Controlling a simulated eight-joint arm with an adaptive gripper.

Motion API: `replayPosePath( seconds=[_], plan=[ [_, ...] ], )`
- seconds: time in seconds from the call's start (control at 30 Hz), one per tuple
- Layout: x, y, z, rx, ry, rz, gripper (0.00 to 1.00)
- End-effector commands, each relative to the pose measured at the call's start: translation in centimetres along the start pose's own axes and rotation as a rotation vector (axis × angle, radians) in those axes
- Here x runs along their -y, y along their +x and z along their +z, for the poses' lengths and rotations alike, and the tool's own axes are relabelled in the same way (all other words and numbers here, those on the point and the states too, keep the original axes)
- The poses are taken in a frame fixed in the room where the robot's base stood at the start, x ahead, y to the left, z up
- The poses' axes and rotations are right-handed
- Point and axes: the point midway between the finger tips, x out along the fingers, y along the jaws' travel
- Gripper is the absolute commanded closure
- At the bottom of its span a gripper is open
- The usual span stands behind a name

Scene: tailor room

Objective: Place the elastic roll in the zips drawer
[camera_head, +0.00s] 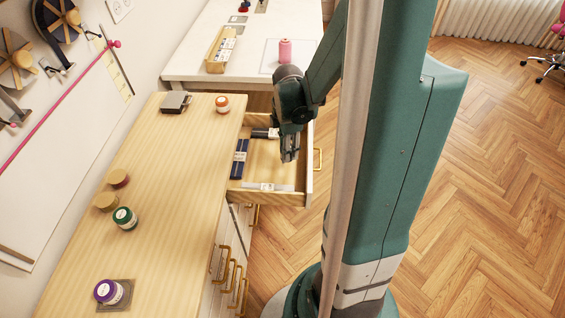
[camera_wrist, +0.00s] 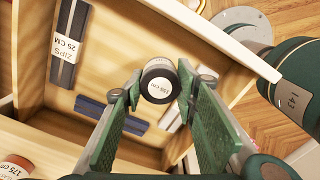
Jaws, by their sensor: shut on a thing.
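The elastic roll (camera_wrist: 159,80), with black sides and a round white label on its end, sits between the fingertips of my gripper (camera_wrist: 161,88) in the wrist view. My gripper is shut on it, with one finger on each side. In the head view my gripper (camera_head: 290,157) hangs over the open drawer (camera_head: 309,180); the roll is hidden or too small to tell there. The drawer holds a dark zips pack (camera_wrist: 68,45) labelled "ZIPS 25 CM", a blue pack (camera_head: 239,159) and a white pack (camera_head: 268,187). The drawer floor (camera_wrist: 95,85) between the packs is bare wood.
A white table (camera_head: 190,62) behind holds a pink spool (camera_head: 285,51) and a wooden tray (camera_head: 216,66).

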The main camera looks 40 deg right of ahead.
Motion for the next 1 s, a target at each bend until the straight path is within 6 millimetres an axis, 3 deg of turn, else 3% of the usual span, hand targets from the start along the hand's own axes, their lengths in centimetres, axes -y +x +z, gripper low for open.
replayPosePath(
  seconds=[0.23, 0.77, 1.0],
  plan=[
    [0.0, 2.8, 0.0, 0.000, 0.000, 0.000, 0.81],
    [0.0, 3.5, 0.0, 0.000, 0.000, 0.000, 0.81],
    [0.0, 5.6, 0.0, 0.000, 0.000, 0.000, 0.81]
  ],
)
